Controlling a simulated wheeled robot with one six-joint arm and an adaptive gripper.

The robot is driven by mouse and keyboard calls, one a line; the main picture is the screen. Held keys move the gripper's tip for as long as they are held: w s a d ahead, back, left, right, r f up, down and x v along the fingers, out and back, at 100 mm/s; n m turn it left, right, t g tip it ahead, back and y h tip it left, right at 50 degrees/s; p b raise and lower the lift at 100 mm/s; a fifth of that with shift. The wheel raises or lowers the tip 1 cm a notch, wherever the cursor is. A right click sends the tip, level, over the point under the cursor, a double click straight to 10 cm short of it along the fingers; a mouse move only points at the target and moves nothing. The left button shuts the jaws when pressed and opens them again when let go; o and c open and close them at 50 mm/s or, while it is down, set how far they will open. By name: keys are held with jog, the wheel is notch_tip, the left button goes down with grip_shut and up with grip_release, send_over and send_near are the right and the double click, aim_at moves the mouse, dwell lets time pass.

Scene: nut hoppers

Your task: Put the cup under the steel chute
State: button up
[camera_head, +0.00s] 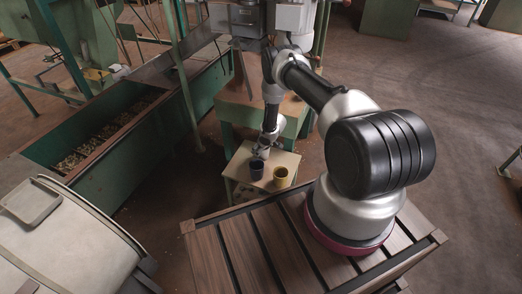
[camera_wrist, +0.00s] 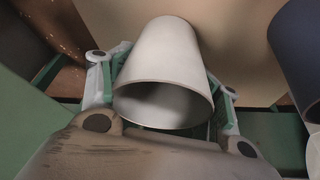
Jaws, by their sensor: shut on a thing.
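A pale grey-white cup (camera_wrist: 170,70) sits between the fingers of my gripper (camera_wrist: 165,100) in the wrist view, its open rim facing the camera. My gripper (camera_head: 261,153) is shut on it, just above the small beige-topped stand (camera_head: 238,166) in the head view. There the held cup is hard to make out. Whether it touches the stand I cannot tell. A dark blue cup (camera_wrist: 300,55) shows at the right edge of the wrist view. I cannot clearly identify the steel chute.
Behind the stand is a green-legged bench (camera_head: 285,112), with grey metal boxes (camera_head: 295,16) above it, partly behind my arm. A long green trough (camera_head: 105,150) of nuts runs along the left. A large pale drum (camera_head: 60,240) fills the lower left. Open floor lies at the right.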

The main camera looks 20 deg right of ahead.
jog(key=o, duration=0.9)
jog(key=shift+f, duration=0.1)
jog(key=v, duration=1.2)
